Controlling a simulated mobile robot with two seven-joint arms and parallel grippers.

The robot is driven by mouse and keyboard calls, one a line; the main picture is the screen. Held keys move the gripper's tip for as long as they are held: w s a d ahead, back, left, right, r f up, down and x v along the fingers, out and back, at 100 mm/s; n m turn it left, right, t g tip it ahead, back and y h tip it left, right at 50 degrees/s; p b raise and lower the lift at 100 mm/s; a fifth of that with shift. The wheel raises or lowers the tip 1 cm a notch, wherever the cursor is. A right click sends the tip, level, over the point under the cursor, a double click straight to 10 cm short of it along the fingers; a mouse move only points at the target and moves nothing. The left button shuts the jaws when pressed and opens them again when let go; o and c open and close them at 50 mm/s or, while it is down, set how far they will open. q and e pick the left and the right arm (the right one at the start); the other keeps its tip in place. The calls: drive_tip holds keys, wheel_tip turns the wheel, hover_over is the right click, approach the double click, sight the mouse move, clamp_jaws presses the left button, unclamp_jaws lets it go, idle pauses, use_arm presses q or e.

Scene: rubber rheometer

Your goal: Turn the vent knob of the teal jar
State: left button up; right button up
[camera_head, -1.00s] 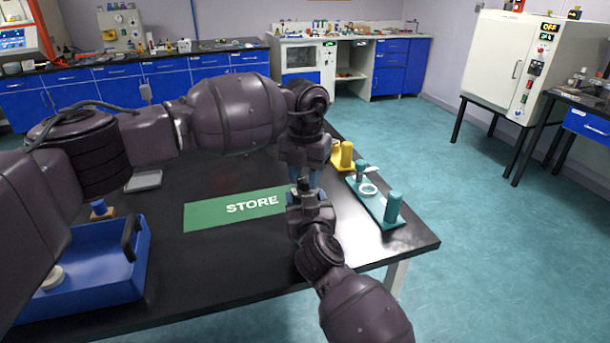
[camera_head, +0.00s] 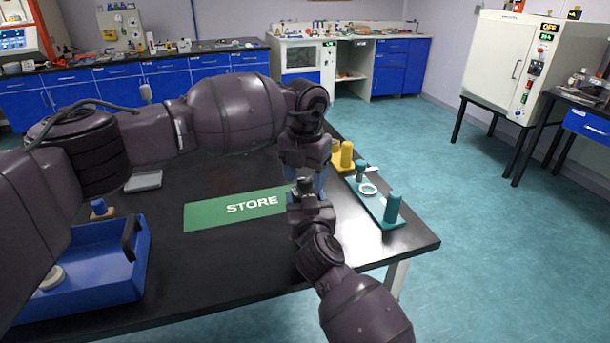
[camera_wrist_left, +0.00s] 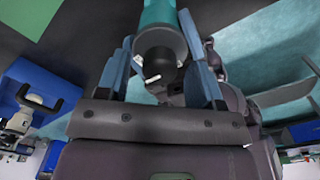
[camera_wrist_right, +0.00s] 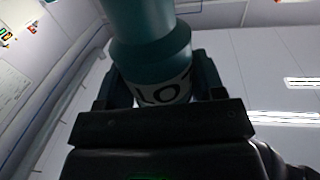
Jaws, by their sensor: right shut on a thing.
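The teal jar shows in the right wrist view (camera_wrist_right: 150,45), where my right gripper (camera_wrist_right: 158,80) is shut on it around a white label with dark letters. In the left wrist view the jar (camera_wrist_left: 160,12) runs in from the top, with its black vent knob (camera_wrist_left: 160,72) facing my left wrist and carrying small white marks. My left gripper (camera_wrist_left: 158,45) has its two blue fingers on either side of the knob, apart from each other, with gaps beside the knob. In the head view my left gripper (camera_head: 305,178) meets my right gripper (camera_head: 306,194) above the table; the jar is mostly hidden there.
A green STORE mat (camera_head: 235,211) lies on the black table (camera_head: 230,265). A blue tray (camera_head: 100,285) stands at the left. A teal base (camera_head: 385,222) with a ring and a post, and a yellow piece (camera_head: 346,155), stand along the right edge.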

sight(305, 178)
use_arm(q)
wheel_tip(305, 178, up, 12)
idle(0.7)
use_arm(e)
drive_tip(key=o, duration=1.1)
drive_tip(key=shift+c, duration=0.2)
drive_tip(key=shift+s, duration=0.1)
